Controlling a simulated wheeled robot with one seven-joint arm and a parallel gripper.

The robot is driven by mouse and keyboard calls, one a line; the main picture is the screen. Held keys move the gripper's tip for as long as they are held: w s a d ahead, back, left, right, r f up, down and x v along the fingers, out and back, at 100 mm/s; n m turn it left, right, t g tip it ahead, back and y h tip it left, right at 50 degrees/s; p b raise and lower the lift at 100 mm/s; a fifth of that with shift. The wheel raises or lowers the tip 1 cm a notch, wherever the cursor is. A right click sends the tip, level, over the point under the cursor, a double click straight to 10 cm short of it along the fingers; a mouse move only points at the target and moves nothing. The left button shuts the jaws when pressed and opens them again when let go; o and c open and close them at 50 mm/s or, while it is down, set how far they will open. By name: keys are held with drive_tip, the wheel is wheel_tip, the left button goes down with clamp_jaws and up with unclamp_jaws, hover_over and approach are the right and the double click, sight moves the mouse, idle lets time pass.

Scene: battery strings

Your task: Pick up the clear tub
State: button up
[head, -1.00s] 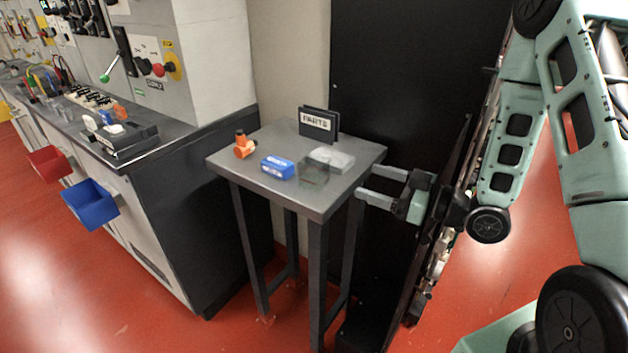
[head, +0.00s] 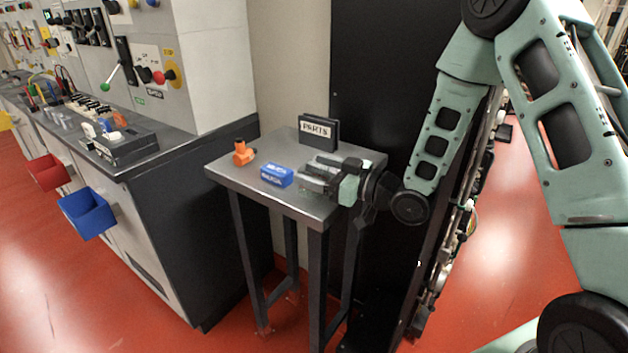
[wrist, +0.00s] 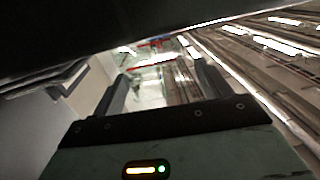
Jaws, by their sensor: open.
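My gripper (head: 308,177) is low over the right part of the small grey table (head: 230,173), its fingers pointing left. It is open. The clear tub's place is largely covered by the fingers in the head view. In the wrist view a clear, see-through shape, apparently the clear tub (wrist: 150,90), shows between the two spread fingers (wrist: 160,72). I cannot tell whether either finger touches it.
A blue box (head: 277,175) lies just left of my fingertips. An orange part (head: 243,153) stands farther left. A dark holder labelled PARTS (head: 318,131) stands at the back. A tall black panel (head: 375,80) rises behind the table.

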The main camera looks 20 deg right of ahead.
drive_tip(key=shift+x, duration=1.4)
drive_tip(key=c, duration=1.1)
drive_tip(key=shift+o, duration=0.2)
drive_tip(key=shift+r, duration=0.2)
